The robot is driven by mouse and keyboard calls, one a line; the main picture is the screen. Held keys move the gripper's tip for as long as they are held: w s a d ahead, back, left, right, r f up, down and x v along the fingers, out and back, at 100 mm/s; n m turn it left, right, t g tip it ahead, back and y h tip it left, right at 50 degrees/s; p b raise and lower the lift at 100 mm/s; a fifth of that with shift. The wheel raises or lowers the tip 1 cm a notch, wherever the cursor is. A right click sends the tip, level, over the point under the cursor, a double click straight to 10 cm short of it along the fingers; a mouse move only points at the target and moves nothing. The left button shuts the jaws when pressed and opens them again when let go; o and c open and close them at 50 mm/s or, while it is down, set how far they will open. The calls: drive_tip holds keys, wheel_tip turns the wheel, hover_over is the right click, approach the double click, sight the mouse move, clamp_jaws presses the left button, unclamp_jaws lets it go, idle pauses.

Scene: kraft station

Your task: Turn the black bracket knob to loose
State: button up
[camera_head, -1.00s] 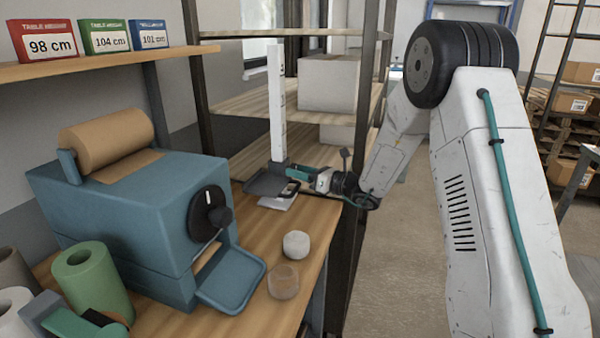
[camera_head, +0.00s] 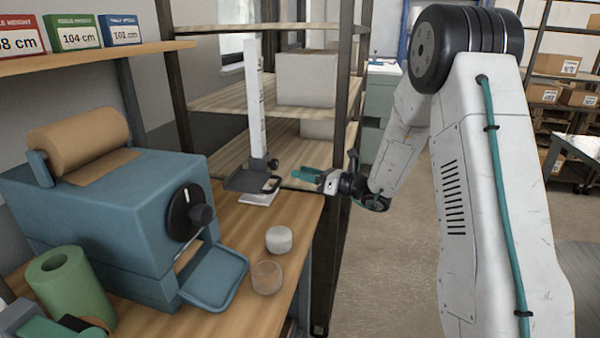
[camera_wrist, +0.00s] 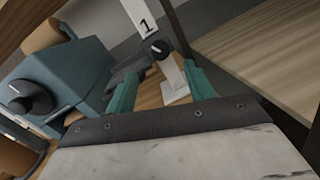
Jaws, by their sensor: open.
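The black bracket knob (camera_head: 272,163) is a small round knob on the dark bracket of a white upright scale (camera_head: 257,105), at the back end of the wooden bench. In the wrist view the knob (camera_wrist: 160,48) shows beyond the fingers, with a pale pointer mark on it. Which setting the mark indicates is too small to read. My gripper (camera_head: 308,174), with teal fingers, is to the right of the bracket and apart from it. In the wrist view my gripper (camera_wrist: 163,88) is open with nothing between its fingers.
A blue dispenser (camera_head: 110,210) with a brown paper roll and its own larger black dial (camera_head: 186,212) stands on the bench (camera_head: 240,225). A white round item (camera_head: 279,239) and a clear cup (camera_head: 267,277) are near the front edge. A shelf rack (camera_head: 225,102) stands behind.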

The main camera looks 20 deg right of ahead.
sight(277, 166)
drive_tip(key=w+a+m+t, duration=0.1)
drive_tip(key=w+a+m, duration=0.1)
drive_tip(key=m, duration=0.1)
drive_tip(key=w+a+m+t+h, duration=0.1)
drive_tip(key=a+m, duration=0.1)
drive_tip(key=m, duration=0.2)
drive_tip(key=w+a+m+t, duration=0.1)
drive_tip(key=w+a+m, duration=0.1)
drive_tip(key=m, duration=0.2)
drive_tip(key=shift+w+a+r+h, duration=0.1)
drive_tip(key=shift+w+r+h, duration=0.1)
drive_tip(key=shift+w+h, duration=0.1)
drive_tip(key=shift+t, duration=0.3)
